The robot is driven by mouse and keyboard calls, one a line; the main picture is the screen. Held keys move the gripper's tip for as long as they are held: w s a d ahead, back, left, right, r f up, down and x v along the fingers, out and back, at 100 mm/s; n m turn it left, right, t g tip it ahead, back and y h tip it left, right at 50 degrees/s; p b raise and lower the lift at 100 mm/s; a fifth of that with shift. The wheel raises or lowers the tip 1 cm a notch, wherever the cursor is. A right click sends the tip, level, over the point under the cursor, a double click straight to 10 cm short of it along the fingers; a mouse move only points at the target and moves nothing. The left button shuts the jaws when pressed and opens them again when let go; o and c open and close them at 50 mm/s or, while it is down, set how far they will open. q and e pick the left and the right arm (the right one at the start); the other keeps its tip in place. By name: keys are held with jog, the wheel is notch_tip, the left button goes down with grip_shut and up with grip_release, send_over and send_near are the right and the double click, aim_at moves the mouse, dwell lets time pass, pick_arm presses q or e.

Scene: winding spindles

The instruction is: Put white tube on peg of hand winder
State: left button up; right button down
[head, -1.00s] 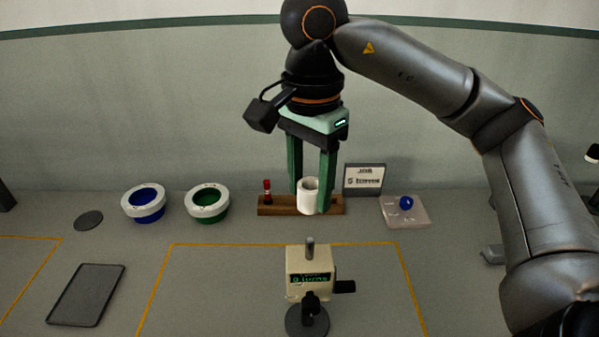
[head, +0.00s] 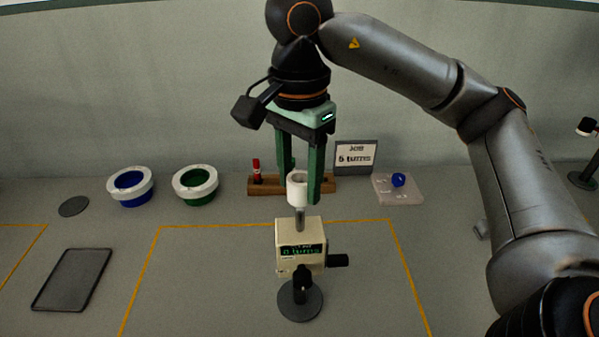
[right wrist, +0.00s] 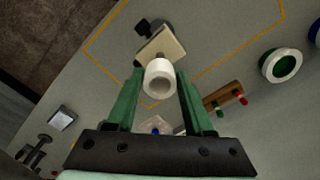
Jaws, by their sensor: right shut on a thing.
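The white tube (head: 297,190) is upright between the fingers of my right gripper (head: 302,188), which is shut on it. In the right wrist view the tube (right wrist: 159,79) sits between the fingertips of the right gripper (right wrist: 160,82). The cream hand winder (head: 300,247) stands on the table with its grey peg (head: 299,218) pointing up. The tube's lower end lines up with the peg's top in the head view; I cannot tell whether the tip is inside. My left gripper is not in view.
Behind stand a wooden rack (head: 265,189) with a red item (head: 256,170), a sign (head: 356,156) and a pale pad (head: 409,192) with a blue ball. Blue (head: 130,187) and green (head: 195,186) spools and a dark tray (head: 72,280) are at left. Table beside the winder is clear.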

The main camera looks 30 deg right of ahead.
aim_at(299, 210)
jog(key=shift+f+b, duration=0.3)
jog(key=shift+f, duration=0.35)
jog(key=shift+p, duration=0.4)
dwell(1.1)
jog(key=shift+f+b, duration=2.45)
jog(key=shift+f, duration=0.35)
jog(key=shift+c, duration=1)
grip_release()
jog(key=shift+r, duration=0.35)
notch_tip(299, 210, up, 12)
jog(key=p, duration=0.4)
jog(key=shift+p, duration=0.35)
